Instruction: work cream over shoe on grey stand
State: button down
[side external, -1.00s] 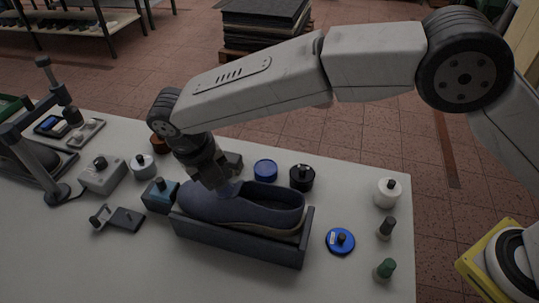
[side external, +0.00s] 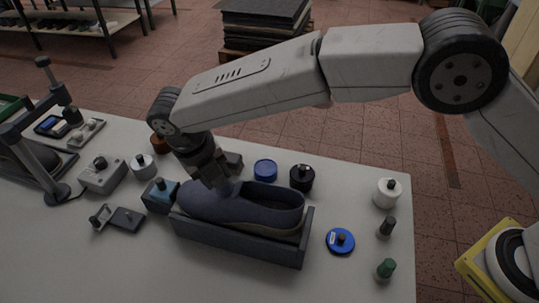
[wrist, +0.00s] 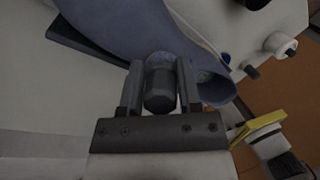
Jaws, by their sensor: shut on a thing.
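The navy blue shoe (side external: 255,204) lies in a dark grey trough-like stand (side external: 240,240) on the table. My gripper (side external: 222,178) is over the left part of the shoe, close to its upper. In the wrist view my gripper (wrist: 159,75) is shut on a dark grey cylindrical applicator (wrist: 160,92), with a bluish-grey pad at its far end. The pad appears to meet the shoe (wrist: 120,25), but contact is partly hidden. I cannot make out any cream on the upper. A blue round tin (side external: 265,170) stands behind the shoe.
A blue knobbed lid (side external: 340,241), black jar (side external: 302,178), white jar (side external: 387,192) and small bottles (side external: 386,268) stand to the right. A blue block (side external: 160,195) and grey box (side external: 103,174) are left. The front table area is clear.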

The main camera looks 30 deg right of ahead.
aim_at(201, 185)
jog(key=shift+w, duration=0.1)
jog(key=shift+w+a+f, duration=0.3)
jog(key=shift+w+a, duration=0.05)
jog(key=shift+w, duration=0.2)
jog(key=shift+w+a+f, duration=0.3)
jog(key=shift+w+a, duration=0.1)
jog(key=shift+w, duration=0.2)
jog(key=shift+w, duration=0.1)
jog(key=shift+w+a+f, duration=0.35)
jog(key=shift+w+a, duration=0.05)
jog(key=shift+w, duration=0.15)
jog(key=shift+w+a, duration=0.1)
jog(key=shift+w, duration=0.05)
jog(key=shift+w+a+f, duration=0.25)
jog(key=shift+w+a, duration=0.15)
jog(key=shift+w, duration=0.1)
jog(key=shift+w, duration=0.1)
